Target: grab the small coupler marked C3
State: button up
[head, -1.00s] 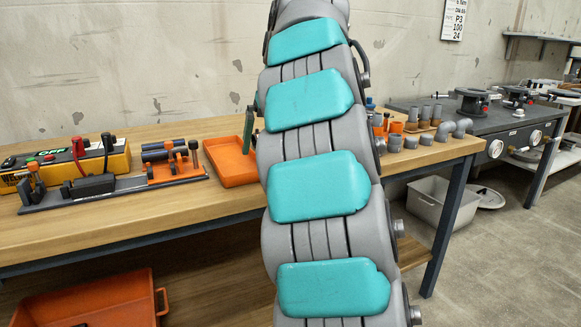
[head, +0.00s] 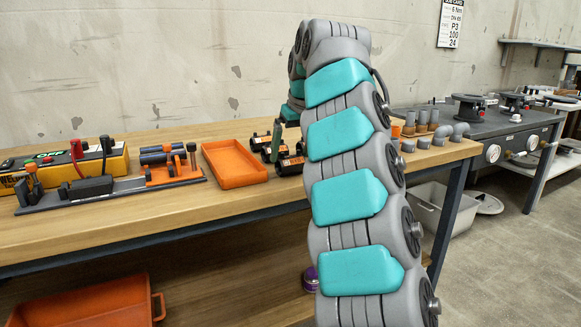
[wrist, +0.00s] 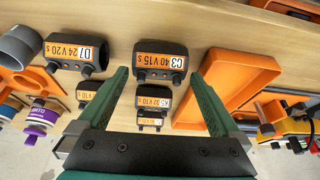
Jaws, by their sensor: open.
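The C3 coupler (wrist: 160,62), a small black block with an orange label, lies on the wooden bench in the upper middle of the wrist view. My gripper (wrist: 159,74) is open, its two green fingers pointing toward the coupler, one on each side in the picture. Nothing is between the jaws, and I cannot tell how far above the bench they are. In the head view a green finger (head: 277,140) stands among several black couplers (head: 290,164). My arm hides part of that group, and I cannot tell which one is C3 there.
A D7 coupler (wrist: 78,55) lies left of C3. A smaller A5 coupler (wrist: 154,101) and other small ones sit below C3 in the wrist view. An orange tray (head: 233,165) stands close by. Grey pipe fittings (head: 443,133) stand at the bench's right end.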

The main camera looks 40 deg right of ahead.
aim_at(289, 159)
jog(key=shift+x, duration=1.9)
jog(key=c, duration=1.1)
jog(key=shift+r, duration=0.2)
